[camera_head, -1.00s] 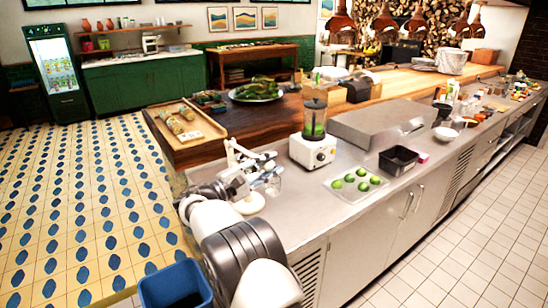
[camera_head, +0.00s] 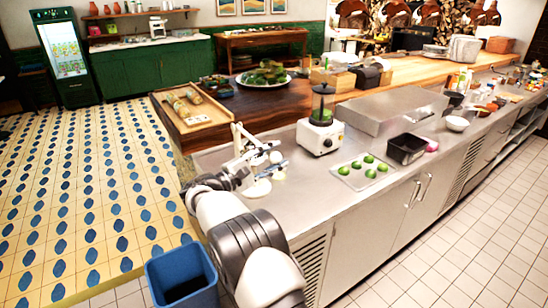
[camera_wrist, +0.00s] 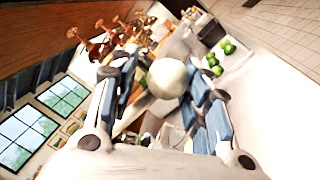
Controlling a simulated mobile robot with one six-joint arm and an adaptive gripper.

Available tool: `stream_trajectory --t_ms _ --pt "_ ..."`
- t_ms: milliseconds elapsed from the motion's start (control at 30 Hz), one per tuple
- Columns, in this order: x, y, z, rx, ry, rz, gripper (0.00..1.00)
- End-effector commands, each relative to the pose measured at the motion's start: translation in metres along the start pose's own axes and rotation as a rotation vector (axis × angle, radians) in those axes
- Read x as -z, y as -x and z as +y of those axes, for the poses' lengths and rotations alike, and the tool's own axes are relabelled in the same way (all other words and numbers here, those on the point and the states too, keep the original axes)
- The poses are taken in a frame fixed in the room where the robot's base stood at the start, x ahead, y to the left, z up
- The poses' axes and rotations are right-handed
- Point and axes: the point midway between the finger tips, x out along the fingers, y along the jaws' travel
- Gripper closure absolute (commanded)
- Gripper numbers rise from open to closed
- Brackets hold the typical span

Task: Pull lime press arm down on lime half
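The white lime press (camera_head: 238,137) stands on the left end of the steel counter, its round base (camera_head: 257,188) flat on the top. My gripper (camera_head: 270,160) is beside the press at about the height of its upper parts and overlaps it in the head view. In the wrist view my gripper (camera_wrist: 166,92) has its two blue-padded fingers spread apart. A white round knob (camera_wrist: 167,78), seemingly on the press arm, shows between or just beyond them; contact cannot be told. I cannot make out a lime half in the press. Several green limes (camera_head: 369,158) lie on a pale board.
The pale board (camera_head: 345,181) is right of the press. A blender (camera_head: 321,125), a black bin (camera_head: 406,148) and a steel box (camera_head: 385,110) stand behind and beside it. A wooden tray (camera_head: 190,125) is behind the press. A blue bin (camera_head: 181,277) stands on the floor.

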Motion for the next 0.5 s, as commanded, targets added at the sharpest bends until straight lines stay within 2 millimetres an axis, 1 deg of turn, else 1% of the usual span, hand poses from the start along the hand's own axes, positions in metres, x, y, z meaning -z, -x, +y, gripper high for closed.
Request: stream_trajectory --t_ms 33,100,367,500 --pt "-0.0005 -0.0002 0.0004 0.000 -0.001 -0.001 0.51" --pt "-0.0009 -0.0006 0.0001 0.001 -0.001 -0.003 0.48" --pt "-0.0016 -0.0012 -0.0007 0.003 -0.001 -0.005 0.48" --pt "-0.0010 0.0071 -0.0005 0.003 0.000 -0.004 0.48"
